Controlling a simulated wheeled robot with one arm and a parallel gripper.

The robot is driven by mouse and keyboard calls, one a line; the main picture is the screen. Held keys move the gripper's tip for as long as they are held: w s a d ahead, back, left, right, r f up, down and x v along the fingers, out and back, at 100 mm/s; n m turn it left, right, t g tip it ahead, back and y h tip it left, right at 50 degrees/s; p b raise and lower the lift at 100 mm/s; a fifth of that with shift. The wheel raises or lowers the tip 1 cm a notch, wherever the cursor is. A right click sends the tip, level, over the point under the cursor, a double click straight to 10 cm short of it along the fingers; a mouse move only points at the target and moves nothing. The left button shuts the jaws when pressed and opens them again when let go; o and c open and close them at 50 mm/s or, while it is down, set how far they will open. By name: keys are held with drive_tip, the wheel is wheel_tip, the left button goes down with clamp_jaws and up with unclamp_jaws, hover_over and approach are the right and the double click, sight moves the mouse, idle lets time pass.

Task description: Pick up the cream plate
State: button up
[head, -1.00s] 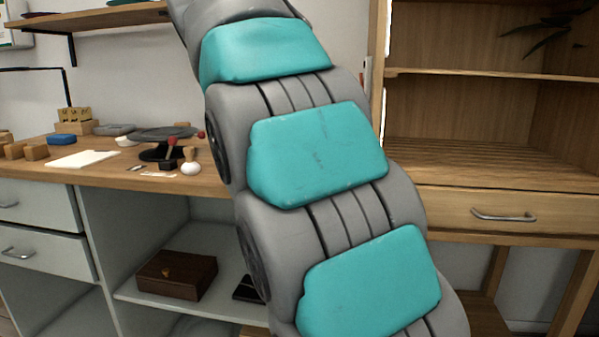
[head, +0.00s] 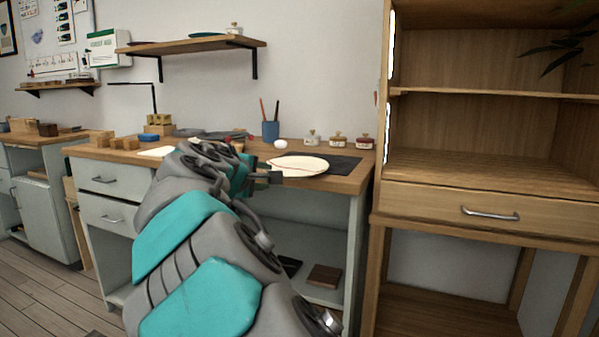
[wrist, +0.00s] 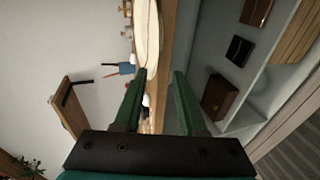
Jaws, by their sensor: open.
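The cream plate (head: 305,166) lies on a dark mat (head: 343,165) near the right end of the workbench in the head view. In the wrist view the plate (wrist: 148,30) shows nearly edge-on, just beyond my gripper's fingertips. My gripper (wrist: 160,74) is open and empty, with its two green fingers apart. The left finger's tip overlaps the plate's near rim in that view; I cannot tell whether they touch. In the head view my gripper (head: 276,178) is at the plate's left front rim, partly hidden by my arm.
A white egg-shaped thing (head: 280,144), a blue pencil cup (head: 270,130) and small jars (head: 338,140) stand behind the plate. A wooden shelf unit (head: 490,195) stands at right. A wall shelf (head: 190,45) hangs above the bench (head: 350,182).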

drive_tip(key=x, duration=0.5)
drive_tip(key=shift+d+r, duration=0.1)
drive_tip(key=shift+d, duration=0.25)
drive_tip(key=shift+s, duration=0.1)
clamp_jaws()
idle(0.9)
